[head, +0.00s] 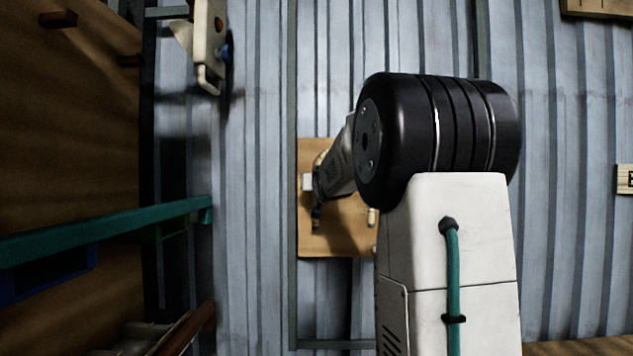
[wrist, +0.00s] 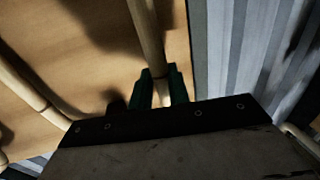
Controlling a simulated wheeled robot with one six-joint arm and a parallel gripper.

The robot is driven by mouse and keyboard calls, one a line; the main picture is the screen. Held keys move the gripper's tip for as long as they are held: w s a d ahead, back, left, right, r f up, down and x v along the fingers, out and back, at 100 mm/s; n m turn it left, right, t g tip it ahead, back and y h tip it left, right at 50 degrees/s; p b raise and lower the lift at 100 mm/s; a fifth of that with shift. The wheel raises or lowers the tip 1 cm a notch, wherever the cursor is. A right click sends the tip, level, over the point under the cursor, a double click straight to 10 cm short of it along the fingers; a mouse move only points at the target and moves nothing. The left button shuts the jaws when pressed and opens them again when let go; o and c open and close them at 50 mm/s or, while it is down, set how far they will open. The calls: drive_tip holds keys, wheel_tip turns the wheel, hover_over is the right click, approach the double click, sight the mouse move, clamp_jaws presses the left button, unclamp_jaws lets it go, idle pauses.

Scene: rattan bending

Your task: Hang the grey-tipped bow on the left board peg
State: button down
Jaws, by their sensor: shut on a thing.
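In the wrist view, my gripper (wrist: 161,76) is shut on a pale rattan rod (wrist: 147,32), which runs up from between its green fingers to the top edge. I take the rod to be part of the bow; no grey tip shows. Behind it is the tan wooden board (wrist: 85,60). In the head view, the board (head: 340,243) is on the corrugated wall, and my gripper (head: 317,208) is in front of its left part. A pale peg (head: 372,217) shows at the board's right. The left peg cannot be made out.
Another pale rattan length (wrist: 30,92) crosses the left of the wrist view; I cannot tell whether it belongs to the held piece. In the head view, a green rail (head: 120,228) juts in at left, and a white fixture (head: 208,45) is at upper left.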

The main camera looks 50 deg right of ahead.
drive_tip(key=c, duration=1.3)
unclamp_jaws()
drive_tip(key=shift+o, duration=0.2)
drive_tip(key=v, duration=0.7)
drive_tip(key=shift+s+a, duration=0.25)
drive_tip(key=shift+s, duration=0.1)
drive_tip(key=w+a+v, duration=0.1)
drive_tip(key=v, duration=0.7)
drive_tip(key=shift+s+a, duration=0.2)
drive_tip(key=shift+a, duration=0.25)
